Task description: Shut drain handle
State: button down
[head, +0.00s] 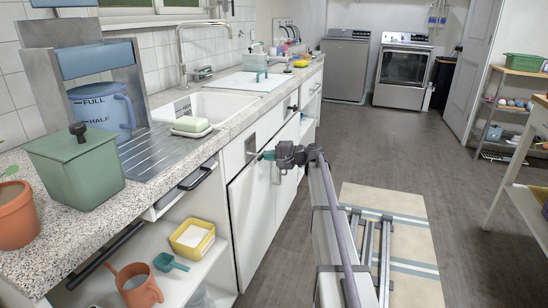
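My gripper (266,155) is at the front of the white cabinet under the sink, at the end of my arm. Its teal tip points left, close to a small grey metal plate (250,143) set in the cabinet front. The plate may belong to the drain handle, but no handle shows clearly there. From this view I cannot tell whether the tip touches the plate or whether the fingers hold anything. The white sink basin (222,104) is in the counter above, with a tall metal faucet (181,50) behind it.
The speckled counter (140,190) runs along the left, with a green lidded box (75,167) and a terracotta pot (15,218) on it. An open shelf below holds a yellow container (192,238). Two grey machines (403,70) stand at the back.

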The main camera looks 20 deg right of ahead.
jog(key=shift+w+a, duration=0.15)
jog(key=p+v, duration=0.3)
jog(key=v, duration=1.1)
jog(key=s+a+f+n+g+h, duration=0.2)
jog(key=s+a+f+g+h, duration=0.15)
jog(key=s+a+f, duration=0.35)
jog(key=s+a+f+n+g+h, duration=0.2)
jog(key=s+a+f+g, duration=0.25)
jog(key=s+a, duration=0.35)
jog(key=s+a+f+n+g+h, duration=0.25)
jog(key=s+a+n+h, duration=0.3)
jog(key=s+a, duration=1.05)
notch_tip(320, 180, up, 31)
jog(key=p, duration=3)
jog(key=shift+w+a+g, duration=0.2)
jog(key=shift+a+g, duration=0.2)
jog(key=shift+g, duration=0.05)
